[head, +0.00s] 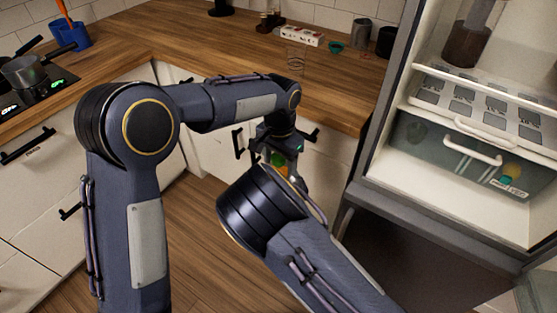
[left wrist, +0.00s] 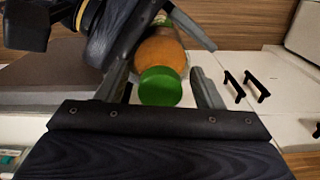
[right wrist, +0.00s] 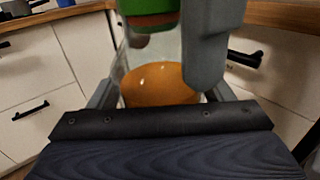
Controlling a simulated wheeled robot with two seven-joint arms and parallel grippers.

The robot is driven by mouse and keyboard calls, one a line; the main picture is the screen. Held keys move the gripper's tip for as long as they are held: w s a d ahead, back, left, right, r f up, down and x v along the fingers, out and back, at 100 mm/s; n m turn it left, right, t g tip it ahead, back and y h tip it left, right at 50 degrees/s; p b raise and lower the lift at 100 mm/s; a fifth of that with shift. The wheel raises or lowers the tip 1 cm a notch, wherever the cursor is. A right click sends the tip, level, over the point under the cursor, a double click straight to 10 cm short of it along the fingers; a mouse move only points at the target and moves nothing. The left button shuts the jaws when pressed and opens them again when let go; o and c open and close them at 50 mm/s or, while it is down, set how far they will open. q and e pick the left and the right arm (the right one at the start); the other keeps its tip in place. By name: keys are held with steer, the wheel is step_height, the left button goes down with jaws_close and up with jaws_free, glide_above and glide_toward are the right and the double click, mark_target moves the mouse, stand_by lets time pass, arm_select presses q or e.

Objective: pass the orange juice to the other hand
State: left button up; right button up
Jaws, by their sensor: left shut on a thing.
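The orange juice is a clear bottle with orange contents and a green cap. In the head view the juice (head: 281,169) shows only as a small patch, partly covered by my arms. My left gripper (head: 279,152) comes down from above and is shut on it. In the left wrist view the bottle (left wrist: 162,62) lies between the left fingers. In the right wrist view the bottle's orange part (right wrist: 158,84) is between the spread fingers of my right gripper (right wrist: 164,78), with a grey finger in front of it. My right fingers are hidden in the head view.
A wooden counter (head: 200,35) with white cabinets runs behind my arms. An open fridge (head: 480,120) stands at the right, with a tray and a drawer. A pot (head: 25,72) is on the hob at the left. A glass (head: 296,62) stands near the counter edge.

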steer(key=shift+o, duration=1.1)
steer(key=shift+a, duration=0.1)
